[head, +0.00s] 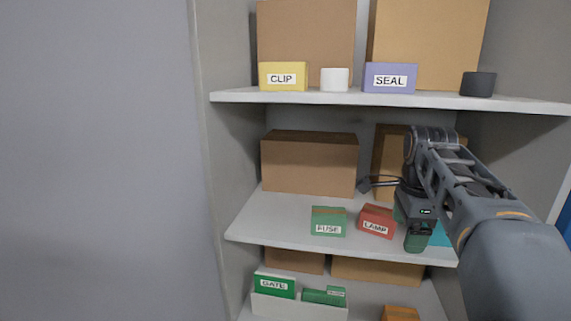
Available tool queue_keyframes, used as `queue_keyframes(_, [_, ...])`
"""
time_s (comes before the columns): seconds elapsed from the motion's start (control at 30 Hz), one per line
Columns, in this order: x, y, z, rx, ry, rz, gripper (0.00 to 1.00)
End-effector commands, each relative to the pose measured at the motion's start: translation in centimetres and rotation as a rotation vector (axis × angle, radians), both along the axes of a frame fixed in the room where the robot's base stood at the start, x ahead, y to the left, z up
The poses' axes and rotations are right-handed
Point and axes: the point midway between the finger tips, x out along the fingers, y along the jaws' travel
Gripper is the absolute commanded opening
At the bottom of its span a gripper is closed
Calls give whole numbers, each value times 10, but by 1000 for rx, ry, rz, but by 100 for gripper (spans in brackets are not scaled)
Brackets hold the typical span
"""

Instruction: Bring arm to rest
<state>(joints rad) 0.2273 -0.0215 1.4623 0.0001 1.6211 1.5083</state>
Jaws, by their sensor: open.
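My arm reaches in from the lower right of the head view and bends down at the wrist over the right part of the middle shelf (280,222). My gripper (415,232) hangs there, just right of a red box labelled LAMP (377,221). It is open, though its fingers are hard to make out. A green box labelled FUSE (328,222) stands left of the LAMP box. A teal thing (441,235) is partly hidden behind my gripper and arm.
Below, a white bin (298,305) holds green boxes, one labelled GATE. Cardboard boxes stand behind. The left is bare wall.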

Motion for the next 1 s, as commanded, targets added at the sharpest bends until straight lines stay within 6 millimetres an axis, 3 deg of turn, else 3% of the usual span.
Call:
queue_keyframes(0.17, [2, 0, -27, -34, -24, 285, 85])
queue_keyframes(0.3, [-6, 9, -56, -94, -66, 639, 85])
queue_keyframes(0.5, [-46, 39, -111, -251, -136, 1274, 85])
queue_keyframes(0.6, [-71, 54, -136, -326, -162, 1500, 85])
queue_keyframes(0.8, [-114, 76, -167, -381, -197, 1654, 85])
queue_keyframes(1.0, [-123, 83, -161, -412, -233, 1677, 85])
